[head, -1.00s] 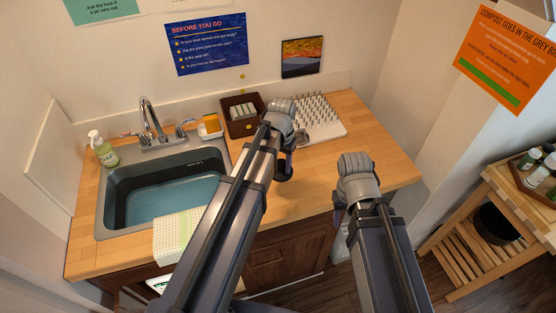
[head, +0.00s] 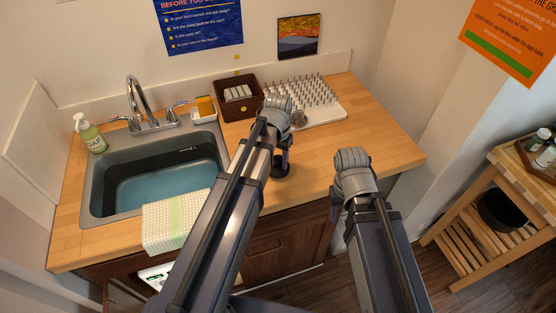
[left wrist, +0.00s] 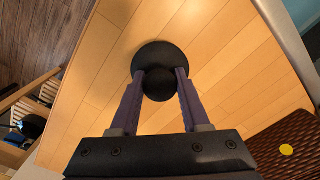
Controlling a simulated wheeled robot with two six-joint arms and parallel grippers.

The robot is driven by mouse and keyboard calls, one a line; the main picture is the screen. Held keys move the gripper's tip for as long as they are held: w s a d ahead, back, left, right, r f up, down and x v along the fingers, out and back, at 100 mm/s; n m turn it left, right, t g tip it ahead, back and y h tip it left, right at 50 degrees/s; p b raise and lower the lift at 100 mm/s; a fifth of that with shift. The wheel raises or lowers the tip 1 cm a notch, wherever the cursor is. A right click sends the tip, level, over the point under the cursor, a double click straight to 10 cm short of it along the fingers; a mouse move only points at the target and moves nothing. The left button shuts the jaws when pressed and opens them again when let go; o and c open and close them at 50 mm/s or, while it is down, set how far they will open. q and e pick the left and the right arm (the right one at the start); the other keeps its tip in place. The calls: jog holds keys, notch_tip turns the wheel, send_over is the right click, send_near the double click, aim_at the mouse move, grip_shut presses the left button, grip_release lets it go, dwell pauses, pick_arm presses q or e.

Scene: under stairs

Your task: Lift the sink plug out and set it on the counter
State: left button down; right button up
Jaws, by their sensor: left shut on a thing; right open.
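The sink plug is a black disc with a round knob (left wrist: 160,53), seen from above in the left wrist view. My left gripper (left wrist: 161,80) is shut on its knob. In the head view the plug (head: 281,171) is at the front part of the wooden counter (head: 318,160), right of the sink, under my left gripper (head: 283,157). I cannot tell for sure whether its underside touches the wood. The sink (head: 100,200) holds bluish water. My right gripper (head: 340,195) is open at the counter's front edge, its fingers mostly hidden by my arm.
A faucet (head: 140,103) stands behind the sink, with a soap bottle (head: 90,135) to its left. A cloth (head: 165,222) hangs over the front rim. A brown basket (head: 238,108) and a white pegged rack (head: 325,115) stand at the back. The counter's right part is clear.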

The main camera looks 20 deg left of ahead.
pick_arm(q)
jog(key=shift+f+b, duration=0.3)
jog(key=shift+f, duration=0.3)
jog(key=shift+c, duration=1.5)
grip_release()
jog(key=shift+c, duration=0.5)
jog(key=shift+r, duration=0.15)
jog(key=shift+r+p, duration=3.95)
jog(key=shift+p, duration=0.15)
